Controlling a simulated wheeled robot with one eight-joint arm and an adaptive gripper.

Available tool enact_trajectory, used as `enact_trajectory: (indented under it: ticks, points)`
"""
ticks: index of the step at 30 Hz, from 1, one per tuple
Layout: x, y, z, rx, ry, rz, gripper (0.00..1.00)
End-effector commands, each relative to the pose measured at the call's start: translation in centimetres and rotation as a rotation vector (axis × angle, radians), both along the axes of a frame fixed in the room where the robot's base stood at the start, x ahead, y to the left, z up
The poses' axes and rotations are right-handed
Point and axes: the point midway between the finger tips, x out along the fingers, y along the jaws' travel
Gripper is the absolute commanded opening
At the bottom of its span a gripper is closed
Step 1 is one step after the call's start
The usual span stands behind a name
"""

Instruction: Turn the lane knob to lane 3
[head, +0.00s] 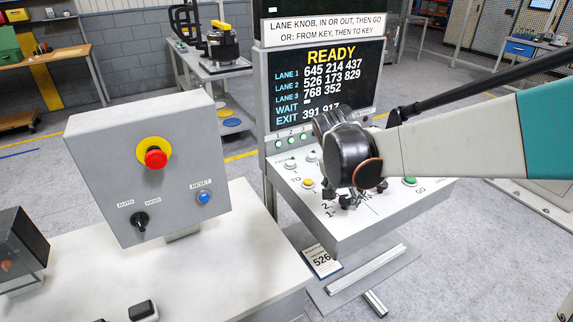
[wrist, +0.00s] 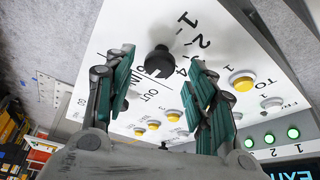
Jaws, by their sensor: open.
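The lane knob (wrist: 159,62) is a black round knob with a slot-like mark on its face, beside printed lane numbers (wrist: 203,42) on the white sloped console in the wrist view. Which number it points to is unclear. My gripper (wrist: 162,57) is open, with one finger on each side of the knob; contact cannot be made out. In the head view my gripper (head: 346,197) reaches down over the console (head: 375,225) and mostly hides the knob. The screen (head: 325,85) reads READY, with rows for lanes 1, 2, 3, WAIT and EXIT.
Yellow and white buttons (wrist: 241,81) sit close beside one finger. A green GO button (head: 409,181) is at the console's right. A grey box with a red stop button (head: 155,158) stands at left. A card marked 526 (head: 322,262) lies below the console.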

Motion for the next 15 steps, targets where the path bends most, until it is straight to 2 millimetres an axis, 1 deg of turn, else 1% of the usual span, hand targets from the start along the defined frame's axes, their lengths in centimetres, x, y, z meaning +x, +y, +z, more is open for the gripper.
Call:
enact_trajectory:
  ticks: [1, 6, 15]
  points:
    - [0.3, -0.1, -0.8, 0.0, 0.0, -0.001, 0.51]
    - [0.6, -0.5, -1.7, 0.0, 0.0, -0.001, 0.51]
    - [0.6, -0.5, -1.8, 0.001, -0.001, -0.001, 0.51]
